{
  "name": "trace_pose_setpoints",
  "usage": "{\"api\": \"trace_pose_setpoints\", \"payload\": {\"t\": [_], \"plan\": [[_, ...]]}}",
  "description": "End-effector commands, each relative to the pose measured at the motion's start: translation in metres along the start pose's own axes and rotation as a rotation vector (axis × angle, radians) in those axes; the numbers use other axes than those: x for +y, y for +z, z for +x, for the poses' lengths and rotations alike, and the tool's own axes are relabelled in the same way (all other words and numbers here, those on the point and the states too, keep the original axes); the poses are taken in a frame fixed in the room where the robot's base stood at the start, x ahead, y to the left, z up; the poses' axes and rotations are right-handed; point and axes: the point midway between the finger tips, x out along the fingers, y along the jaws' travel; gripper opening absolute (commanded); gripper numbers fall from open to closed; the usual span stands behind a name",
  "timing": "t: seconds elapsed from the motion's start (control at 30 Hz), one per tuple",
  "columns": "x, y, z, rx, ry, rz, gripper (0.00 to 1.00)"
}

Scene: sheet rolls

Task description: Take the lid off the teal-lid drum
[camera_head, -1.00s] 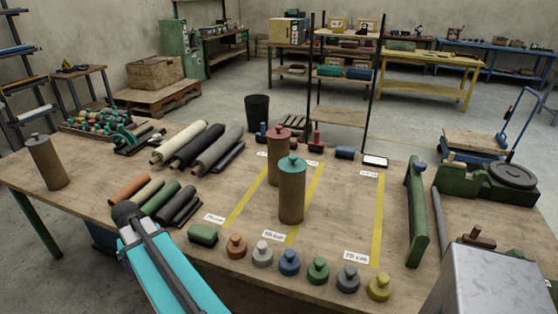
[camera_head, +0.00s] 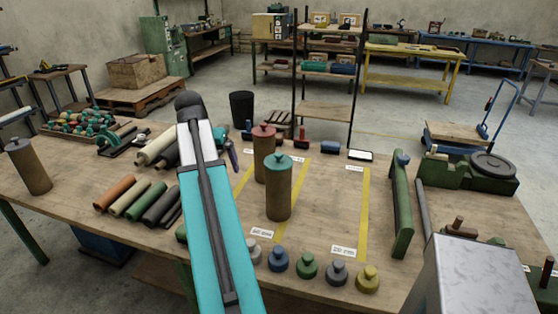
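The teal-lid drum (camera_head: 278,197) stands upright on the workbench, a tall brown cylinder. Its teal lid (camera_head: 279,163), with a small knob, sits on top. My gripper (camera_head: 232,155) shows only in part, small and dark, beyond my raised teal arm and left of the drums. It is apart from the teal lid. Its fingers are too small and partly hidden to tell open from shut.
A red-lid drum (camera_head: 262,165) stands close behind the teal-lid drum. A grey-lid drum (camera_head: 30,170) is at the far left. Several knobbed lids (camera_head: 307,266) line the front edge. Rolls (camera_head: 130,198) lie left. A green rail (camera_head: 401,205) stands right.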

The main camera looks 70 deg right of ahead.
Motion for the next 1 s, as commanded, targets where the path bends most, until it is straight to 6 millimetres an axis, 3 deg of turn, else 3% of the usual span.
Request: {"api": "trace_pose_setpoints", "payload": {"t": [0.03, 0.2, 0.4, 0.6, 1.0], "plan": [[0.020, -0.015, -0.012, 0.010, 0.010, 0.048, 1.00], [0.085, -0.047, -0.048, 0.037, 0.045, 0.197, 1.00], [0.144, -0.067, -0.082, 0.061, 0.077, 0.332, 1.00], [0.167, -0.072, -0.096, 0.070, 0.090, 0.383, 1.00], [0.167, -0.072, -0.095, 0.069, 0.091, 0.385, 1.00]]}}
